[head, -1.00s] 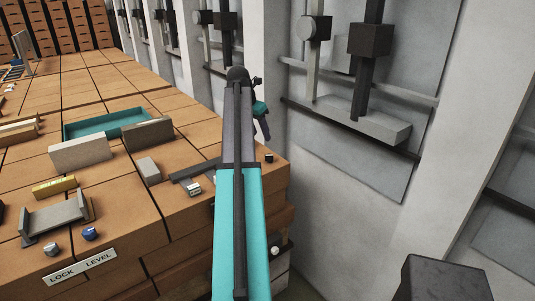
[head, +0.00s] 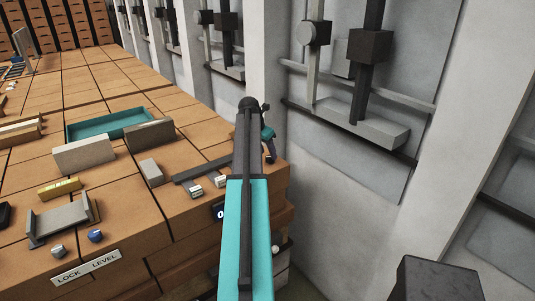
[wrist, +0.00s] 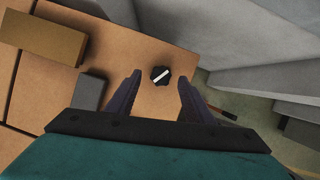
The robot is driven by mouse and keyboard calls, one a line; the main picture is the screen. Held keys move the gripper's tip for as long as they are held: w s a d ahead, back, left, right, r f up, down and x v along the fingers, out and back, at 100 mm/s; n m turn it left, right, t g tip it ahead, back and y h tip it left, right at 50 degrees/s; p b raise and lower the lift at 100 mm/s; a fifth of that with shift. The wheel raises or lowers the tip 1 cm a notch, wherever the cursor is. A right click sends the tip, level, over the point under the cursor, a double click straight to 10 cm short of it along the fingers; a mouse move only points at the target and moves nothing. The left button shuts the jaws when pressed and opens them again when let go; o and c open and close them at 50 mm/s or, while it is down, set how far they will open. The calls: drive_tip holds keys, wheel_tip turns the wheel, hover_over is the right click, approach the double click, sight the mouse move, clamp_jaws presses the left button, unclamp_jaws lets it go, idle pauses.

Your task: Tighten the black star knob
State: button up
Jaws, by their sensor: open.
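The black star knob (wrist: 160,75) shows in the wrist view as a small dark lobed knob with a white bar on top, on the brick surface near its right edge. My gripper (wrist: 160,84) is open, with one finger on each side of the knob in that view. I see no contact, and the height of the fingers above the knob is hard to judge. In the head view my gripper (head: 269,145) is over the right end of the brick bench, and the knob is hidden there.
The brick bench (head: 120,200) carries a teal tray (head: 68,136), upright blocks and a LOCK LEVEL plate (head: 87,266). Two small pale cubes (head: 196,191) sit left of my arm. A grey wall (head: 330,170) with fixtures stands close on the right.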

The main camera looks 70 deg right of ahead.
drive_tip(key=shift+x, duration=1)
drive_tip(key=c, duration=1)
drive_tip(key=shift+a+f, duration=0.1)
drive_tip(key=shift+c, duration=0.2)
